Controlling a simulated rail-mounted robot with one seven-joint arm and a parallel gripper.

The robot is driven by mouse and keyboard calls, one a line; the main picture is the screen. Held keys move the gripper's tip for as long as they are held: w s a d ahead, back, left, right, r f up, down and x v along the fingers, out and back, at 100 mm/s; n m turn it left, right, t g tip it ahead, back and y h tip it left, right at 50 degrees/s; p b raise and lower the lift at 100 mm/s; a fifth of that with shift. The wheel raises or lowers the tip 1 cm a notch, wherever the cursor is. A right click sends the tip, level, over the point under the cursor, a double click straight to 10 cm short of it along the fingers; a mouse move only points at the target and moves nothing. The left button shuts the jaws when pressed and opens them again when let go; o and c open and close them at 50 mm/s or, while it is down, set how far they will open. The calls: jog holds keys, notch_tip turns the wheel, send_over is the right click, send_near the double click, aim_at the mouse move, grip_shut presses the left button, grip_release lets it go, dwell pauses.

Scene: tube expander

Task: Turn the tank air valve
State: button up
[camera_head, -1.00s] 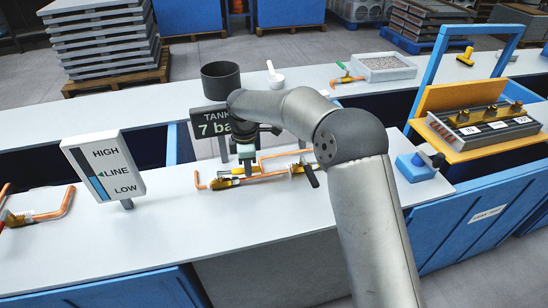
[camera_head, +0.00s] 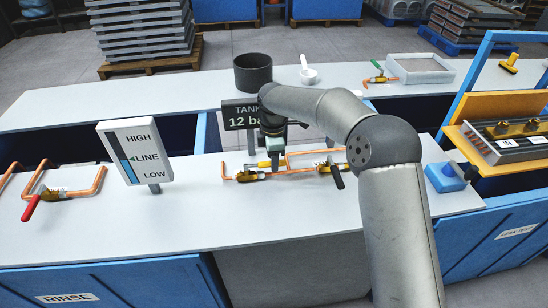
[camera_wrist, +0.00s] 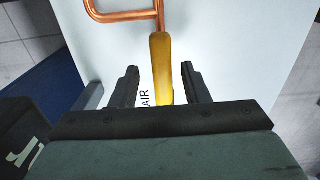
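The air valve's yellow handle (camera_wrist: 160,65) points straight towards me in the wrist view, next to the printed word AIR (camera_wrist: 145,98) on the white bench. My gripper (camera_wrist: 159,85) is open, one black finger on each side of the handle's near end, with a gap on both sides. In the head view my gripper (camera_head: 273,158) is low over the copper pipework (camera_head: 300,172), and part of the yellow handle (camera_head: 264,164) shows beside it. The tank sign (camera_head: 240,115) reads TANK and 12 ba, its right end hidden by my arm.
A dark lever (camera_head: 337,176) is on the same pipework to the right. A level sign (camera_head: 137,150) marked HIGH, LINE, LOW stands to the left. A red-handled valve (camera_head: 32,207) is at far left and a blue block (camera_head: 444,178) at right.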

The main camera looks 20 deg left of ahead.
notch_tip(320, 180, up, 17)
jog(key=shift+r, duration=0.2)
dwell(0.5)
dwell(0.3)
